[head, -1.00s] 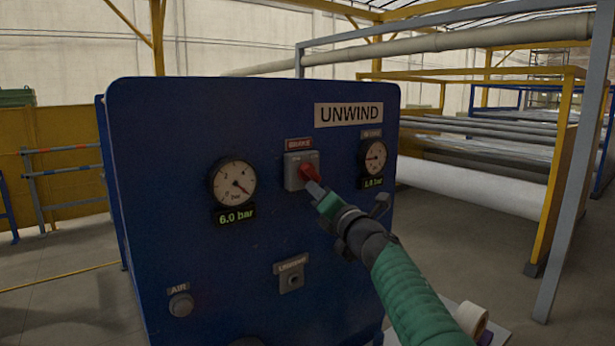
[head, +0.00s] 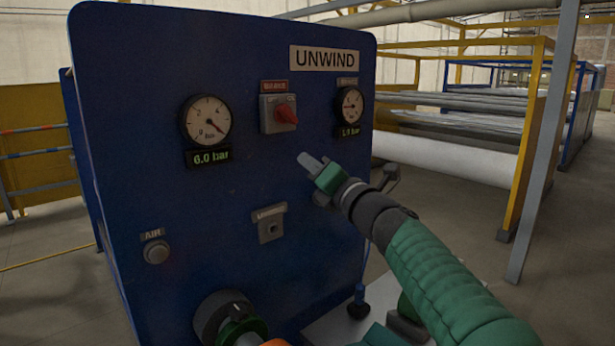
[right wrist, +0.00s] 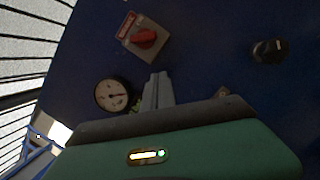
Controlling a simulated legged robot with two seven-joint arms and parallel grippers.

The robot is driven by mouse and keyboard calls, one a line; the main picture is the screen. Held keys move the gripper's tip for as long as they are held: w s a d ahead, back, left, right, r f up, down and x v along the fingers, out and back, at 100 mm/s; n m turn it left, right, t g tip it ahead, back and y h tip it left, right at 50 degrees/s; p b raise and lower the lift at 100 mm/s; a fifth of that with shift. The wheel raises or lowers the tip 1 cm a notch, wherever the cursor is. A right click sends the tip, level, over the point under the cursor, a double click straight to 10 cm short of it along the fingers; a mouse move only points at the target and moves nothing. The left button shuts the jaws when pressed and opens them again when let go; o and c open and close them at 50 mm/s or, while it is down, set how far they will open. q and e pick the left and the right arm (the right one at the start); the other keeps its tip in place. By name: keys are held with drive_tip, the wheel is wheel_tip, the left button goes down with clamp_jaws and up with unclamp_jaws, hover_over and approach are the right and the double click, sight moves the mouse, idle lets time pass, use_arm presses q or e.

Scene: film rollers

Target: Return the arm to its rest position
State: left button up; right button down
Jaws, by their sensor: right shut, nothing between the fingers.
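My right gripper (head: 310,162) is shut and empty in front of the blue UNWIND panel (head: 130,130). Its fingertips are below and a little right of the red-handled brake switch (head: 287,115), apart from it. In the right wrist view the closed fingers (right wrist: 157,92) show against the panel, with the red switch (right wrist: 145,38) above them. My right arm reaches in from the lower right.
Two gauges, the left one (head: 206,121) reading 6.0 bar and a right one (head: 349,106), flank the switch. Film rollers (head: 450,155) and a yellow frame (head: 525,150) stand right.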

drive_tip(key=s+d+f+m+g+h+p, duration=0.1)
drive_tip(key=s+d+f+m+g+h, duration=0.2)
drive_tip(key=f+m, duration=0.55)
drive_tip(key=s+d+f+m+g+h+p, duration=0.1)
drive_tip(key=s+d+f+m+h, duration=0.35)
drive_tip(key=f, duration=0.75)
drive_tip(key=s+d+f+m+g+h+p, duration=0.1)
drive_tip(key=s+d+f+m+g, duration=0.15)
drive_tip(key=d+f+m, duration=0.45)
use_arm(q)
drive_tip(key=v, duration=0.2)
drive_tip(key=w+p+v, duration=0.1)
drive_tip(key=v, duration=0.1)
drive_tip(key=shift+a+r, duration=0.1)
use_arm(e)
drive_tip(key=s+a+f+m+g, duration=0.1)
drive_tip(key=s+f+m+g, duration=0.3)
drive_tip(key=s+f, duration=0.6)
drive_tip(key=s+f+m+g, duration=0.5)
drive_tip(key=s+f+m, duration=0.3)
drive_tip(key=s+f, duration=0.3)
drive_tip(key=s, duration=0.4)
drive_tip(key=shift+s+a+f+m, duration=0.15)
drive_tip(key=shift+s+a+m, duration=0.15)
drive_tip(key=shift+s+a, duration=0.1)
